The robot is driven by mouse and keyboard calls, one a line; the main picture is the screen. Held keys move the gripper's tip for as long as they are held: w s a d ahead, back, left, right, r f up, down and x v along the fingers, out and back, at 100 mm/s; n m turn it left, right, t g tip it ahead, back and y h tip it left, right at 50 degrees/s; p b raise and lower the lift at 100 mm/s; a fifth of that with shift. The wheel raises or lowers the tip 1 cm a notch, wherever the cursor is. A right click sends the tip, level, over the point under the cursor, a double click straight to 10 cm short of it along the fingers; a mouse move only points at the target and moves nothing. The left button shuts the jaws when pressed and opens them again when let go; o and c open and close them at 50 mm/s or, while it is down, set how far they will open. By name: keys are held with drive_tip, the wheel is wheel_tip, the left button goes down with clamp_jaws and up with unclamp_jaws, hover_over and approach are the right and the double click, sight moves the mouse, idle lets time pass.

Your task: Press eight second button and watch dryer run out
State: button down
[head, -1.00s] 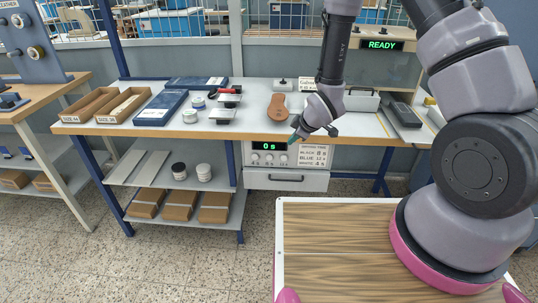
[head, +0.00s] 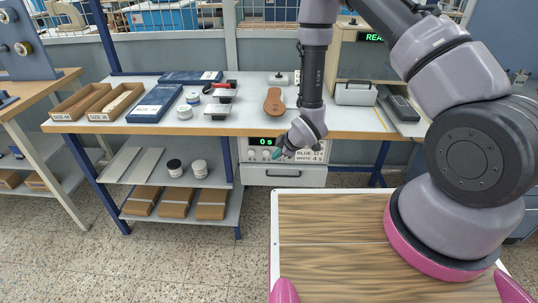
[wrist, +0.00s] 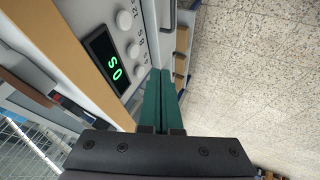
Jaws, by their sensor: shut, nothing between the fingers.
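The dryer's control panel (head: 247,148) sits under the bench's front edge. Its dark display (head: 263,141) shows a green 0 s; in the wrist view the display (wrist: 104,60) is turned on its side. Three round white buttons stand in a row beside it: one at the top (wrist: 124,20), a middle one (wrist: 133,50) and one closest to my fingers (wrist: 138,74). Their small labels are hard to read. My gripper (head: 277,155) is shut and empty, its green fingers (wrist: 160,72) close to the panel. I cannot tell whether they touch a button.
A drawer (head: 284,177) is below the panel. On the bench are a brown sole (head: 274,101), a grey metal box (head: 355,93) and jars. A READY sign (head: 372,37) is partly covered by my arm.

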sight(269, 153)
drive_tip(key=w+a+f, duration=0.1)
drive_tip(key=w+f, duration=0.3)
drive_tip(key=w+a+f, duration=0.1)
drive_tip(key=w, duration=0.1)
drive_tip(key=shift+a+f, duration=0.35)
drive_tip(key=shift+f, duration=0.05)
drive_tip(key=shift+w, duration=0.7)
drive_tip(key=shift+w, duration=0.1)
